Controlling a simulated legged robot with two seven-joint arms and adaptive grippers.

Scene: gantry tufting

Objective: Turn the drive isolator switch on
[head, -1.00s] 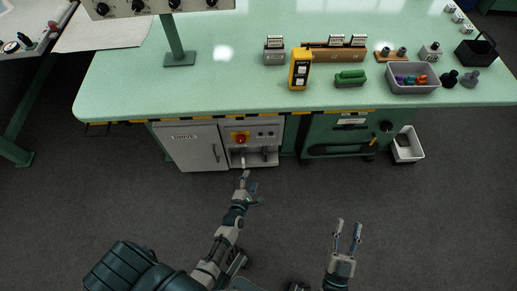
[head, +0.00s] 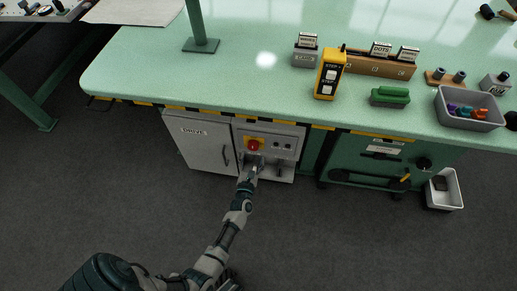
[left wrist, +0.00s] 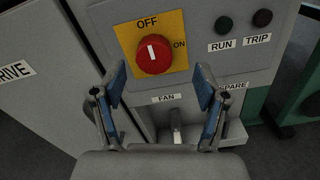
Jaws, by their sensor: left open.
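The drive isolator switch (left wrist: 154,55) is a round red knob on a yellow plate (left wrist: 178,25) marked OFF at the top and ON at the right. Its white mark stands nearly upright, toward OFF. It also shows in the head view (head: 253,145) on the grey panel under the bench. My left gripper (left wrist: 161,82) is open and empty. Its two blue-padded fingers show below the knob, one on each side, apart from it. In the head view my left gripper (head: 251,166) is just in front of the panel, below the knob. My right gripper is out of view.
A FAN lever (left wrist: 177,127) sits below the knob, between my fingers in the picture. RUN and TRIP lamps (left wrist: 262,18) are at the right. The DRIVE door (head: 205,148) is shut. The green bench (head: 150,75) overhangs the panel.

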